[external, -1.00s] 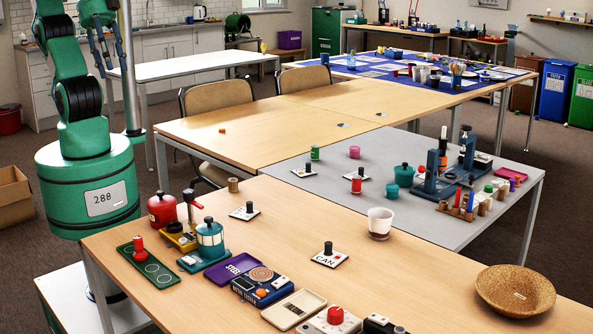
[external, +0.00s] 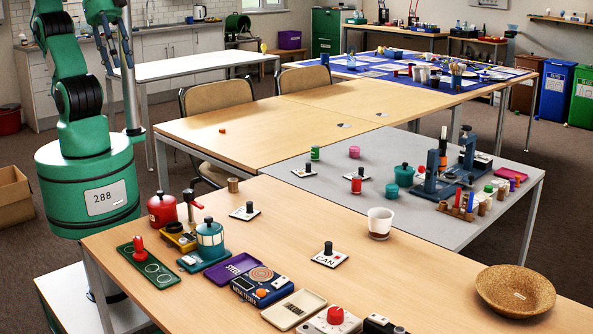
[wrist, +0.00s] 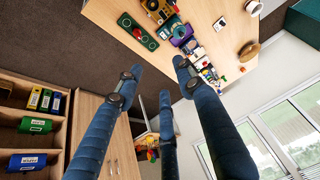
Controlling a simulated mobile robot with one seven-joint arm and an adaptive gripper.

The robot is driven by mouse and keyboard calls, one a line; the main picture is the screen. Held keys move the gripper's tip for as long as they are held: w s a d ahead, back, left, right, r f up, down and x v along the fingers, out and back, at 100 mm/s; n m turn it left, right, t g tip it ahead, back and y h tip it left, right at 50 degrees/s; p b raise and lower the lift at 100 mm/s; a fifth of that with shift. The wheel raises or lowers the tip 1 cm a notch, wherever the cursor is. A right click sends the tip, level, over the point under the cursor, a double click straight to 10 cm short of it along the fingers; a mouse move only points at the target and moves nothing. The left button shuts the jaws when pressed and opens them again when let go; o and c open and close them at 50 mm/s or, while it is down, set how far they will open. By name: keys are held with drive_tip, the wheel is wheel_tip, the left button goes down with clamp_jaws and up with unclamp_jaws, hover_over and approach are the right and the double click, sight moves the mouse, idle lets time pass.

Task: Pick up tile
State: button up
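Another tile (external: 245,211) lies further back near that table's far edge. Two more, one (external: 304,172) and another (external: 357,177), lie on the grey table. My gripper (wrist: 156,75) has its blue fingers spread apart with nothing between them. In the external view my gripper (external: 117,55) is raised at the upper left, far from every tile.
The front table (external: 420,285) holds a red pot (external: 162,209), a teal lantern-like pot (external: 210,238), a white cup (external: 380,222), a cork bowl (external: 515,290), trays and small devices. Bare wood surrounds the CAN tile. Shelves (wrist: 30,110) show in the wrist view.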

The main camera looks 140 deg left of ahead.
drive_tip(key=w+a+n+g+y+p, duration=0.1)
drive_tip(key=w+a+n+g+p, duration=0.15)
drive_tip(key=w+a, duration=1.15)
drive_tip(key=w+a+f+g+p, duration=0.1)
drive_tip(key=w+a+f, duration=0.15)
drive_tip(key=a, duration=0.65)
drive_tip(key=w+a+f+p, duration=0.1)
drive_tip(key=w+a+f, duration=0.15)
drive_tip(key=a, duration=0.65)
drive_tip(key=s+a+f+n+g+p, duration=0.1)
drive_tip(key=s+a+f, duration=0.1)
drive_tip(key=a+f, duration=0.55)
drive_tip(key=s+a+f+n+p, duration=0.15)
drive_tip(key=a+f, duration=0.25)
drive_tip(key=a, duration=0.7)
drive_tip(key=s+a+f+n+g+p, duration=0.1)
drive_tip(key=s+a+f, duration=0.8)
drive_tip(key=a+f, duration=0.4)
drive_tip(key=shift+s+a+f+h, duration=0.3)
drive_tip(key=shift+a+h, duration=0.1)
drive_tip(key=shift+f, duration=0.1)
drive_tip(key=shift+a+f+b, duration=0.1)
drive_tip(key=shift+f+b, duration=0.4)
drive_tip(key=shift+f, duration=3.7)
